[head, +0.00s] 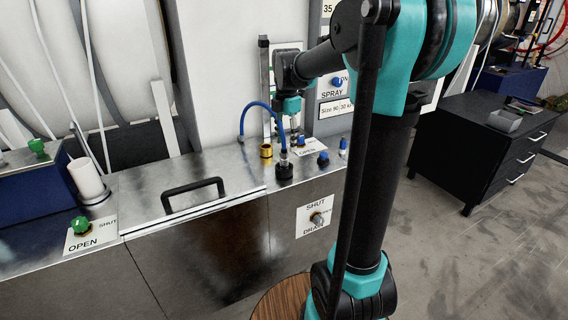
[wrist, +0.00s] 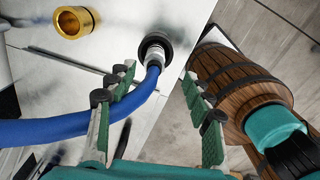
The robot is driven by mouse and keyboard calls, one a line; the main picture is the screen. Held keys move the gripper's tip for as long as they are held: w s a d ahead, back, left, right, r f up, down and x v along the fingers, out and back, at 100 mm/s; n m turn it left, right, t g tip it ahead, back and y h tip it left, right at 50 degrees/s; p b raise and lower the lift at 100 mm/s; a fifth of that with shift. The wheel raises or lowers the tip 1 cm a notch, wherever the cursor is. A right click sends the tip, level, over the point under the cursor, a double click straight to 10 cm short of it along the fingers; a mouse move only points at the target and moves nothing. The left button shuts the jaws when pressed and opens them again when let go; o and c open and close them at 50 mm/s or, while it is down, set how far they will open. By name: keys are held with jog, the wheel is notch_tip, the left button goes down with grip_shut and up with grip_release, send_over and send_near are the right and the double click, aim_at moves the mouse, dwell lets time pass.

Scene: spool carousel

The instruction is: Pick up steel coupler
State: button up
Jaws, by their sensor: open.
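The steel coupler (wrist: 152,50) is a silver fitting on the end of a blue hose (wrist: 75,128). It sits at a black round socket (wrist: 156,43) in the steel counter. In the head view the coupler (head: 284,158) stands upright on the black socket (head: 284,173), and the hose arches up and left from it. My gripper (wrist: 158,78) is open and empty. In the wrist view its two fingers point toward the socket, with the coupler ahead, nearer the left finger. In the head view my gripper (head: 293,128) is above and slightly right of the coupler, partly against other fittings.
A brass ring (head: 265,151) stands left of the coupler. A black handle (head: 193,194) rises from the counter lid. A wooden barrel (wrist: 240,78) stands below the counter edge.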

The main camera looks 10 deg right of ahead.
aim_at(284, 152)
jog(key=shift+w+a+f, duration=0.15)
jog(key=shift+f, duration=1.6)
jog(key=shift+w+a+f, duration=0.1)
jog(key=shift+a+f, duration=0.05)
jog(key=shift+f, duration=1.6)
grip_shut()
